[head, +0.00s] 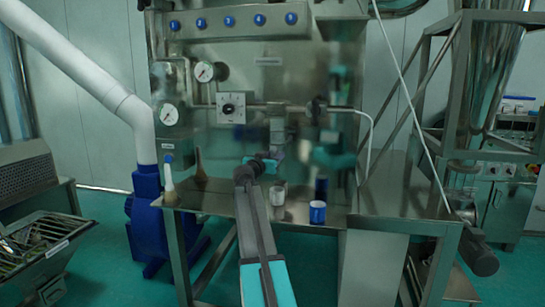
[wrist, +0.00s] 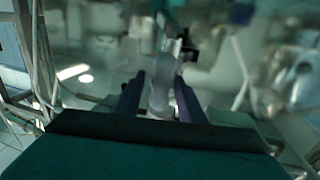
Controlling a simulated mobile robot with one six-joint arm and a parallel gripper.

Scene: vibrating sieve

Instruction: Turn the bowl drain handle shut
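My gripper (head: 277,152) is raised in front of the steel panel, just under a pale grey fitting (head: 277,130) on the horizontal pipe, which looks like the bowl. In the wrist view my gripper (wrist: 160,100) has its two dark fingers apart, with a pale, rounded, upright body (wrist: 160,92) between them. Whether the fingers touch it is not clear. A small dark piece (wrist: 188,50) juts from the right of that body, beyond the fingertips. I cannot tell if it is the drain handle. In the head view the handle cannot be made out.
A steel table (head: 225,205) stands below, with a white-and-blue bottle (head: 168,175), a pale cup (head: 279,195) and a blue-and-white cup (head: 317,212). A thin hose (head: 371,140) hangs on the right.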

